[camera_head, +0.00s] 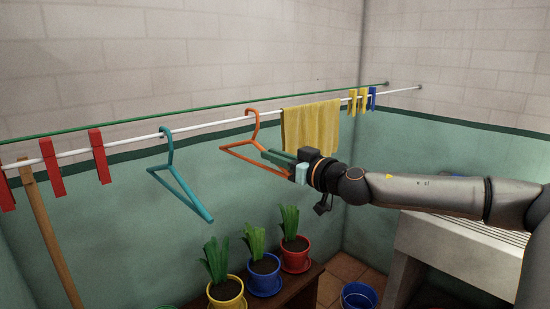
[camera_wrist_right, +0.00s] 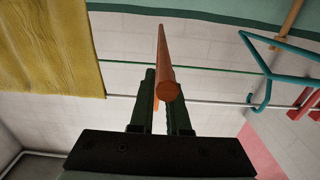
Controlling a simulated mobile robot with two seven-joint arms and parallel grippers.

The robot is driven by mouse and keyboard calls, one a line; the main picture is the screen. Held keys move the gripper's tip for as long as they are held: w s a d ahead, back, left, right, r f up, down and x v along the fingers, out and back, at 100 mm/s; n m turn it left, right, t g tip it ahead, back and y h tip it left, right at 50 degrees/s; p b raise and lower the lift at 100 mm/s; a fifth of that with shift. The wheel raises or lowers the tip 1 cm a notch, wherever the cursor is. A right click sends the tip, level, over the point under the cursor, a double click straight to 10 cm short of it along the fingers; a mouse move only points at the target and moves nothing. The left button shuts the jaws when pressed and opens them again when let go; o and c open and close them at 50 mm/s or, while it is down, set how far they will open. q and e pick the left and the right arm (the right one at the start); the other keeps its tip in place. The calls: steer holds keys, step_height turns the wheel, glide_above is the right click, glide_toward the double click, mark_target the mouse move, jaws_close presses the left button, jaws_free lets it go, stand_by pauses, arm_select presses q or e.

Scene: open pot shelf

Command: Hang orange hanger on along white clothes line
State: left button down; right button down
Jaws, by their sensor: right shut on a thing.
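The orange hanger (camera_head: 232,148) is in the middle of the head view, with its hook at the white clothes line (camera_head: 215,125). The hook seems to loop over the line, but I cannot tell if it rests on it. My right gripper (camera_head: 272,158) is shut on the hanger's right lower corner. In the right wrist view the orange bar (camera_wrist_right: 166,72) runs away between the dark green fingers (camera_wrist_right: 160,105). The white line also crosses the right wrist view (camera_wrist_right: 215,103). My left gripper is not in view.
A teal hanger (camera_head: 180,185) hangs left on the line, beside red clothespins (camera_head: 99,156). A yellow towel (camera_head: 311,128) hangs close on the right, then yellow and blue pins (camera_head: 371,99). A green line (camera_head: 200,107) runs behind. Potted plants (camera_head: 264,274) stand below.

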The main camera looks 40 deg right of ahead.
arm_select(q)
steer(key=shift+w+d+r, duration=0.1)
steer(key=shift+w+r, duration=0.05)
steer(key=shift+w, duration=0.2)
arm_select(e)
steer(key=c, duration=0.8)
jaws_free()
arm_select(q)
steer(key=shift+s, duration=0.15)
arm_select(e)
steer(key=shift+f, duration=0.1)
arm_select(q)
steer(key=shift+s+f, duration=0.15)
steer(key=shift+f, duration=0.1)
arm_select(e)
steer(key=shift+s, duration=0.15)
